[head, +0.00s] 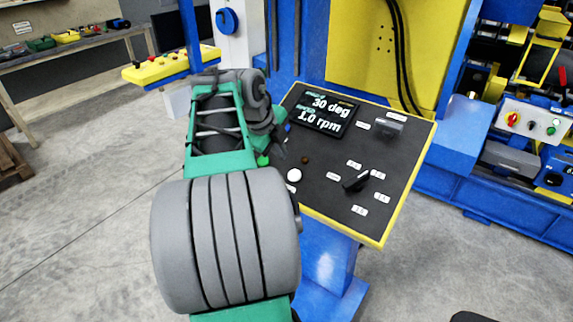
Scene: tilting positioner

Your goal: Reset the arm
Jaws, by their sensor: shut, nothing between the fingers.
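The control panel (330,205) is a black sloped plate with a yellow rim on a blue pedestal. Its display (320,111) reads 30 deg and 1.0 rpm. A black rotary knob (356,182) sits among several white labels at the lower right. A white button (294,175), a small dark brown round part (305,160) and a green round part (263,160) are along the left side. My gripper (281,152) is shut and empty, over the panel's left edge below the display. My arm hides part of that edge; contact cannot be told.
A yellow control box (170,65) is behind my arm at the left. Blue and yellow machinery (380,50) stands behind the panel. A workbench (70,48) is at far left. Floor at the left is clear.

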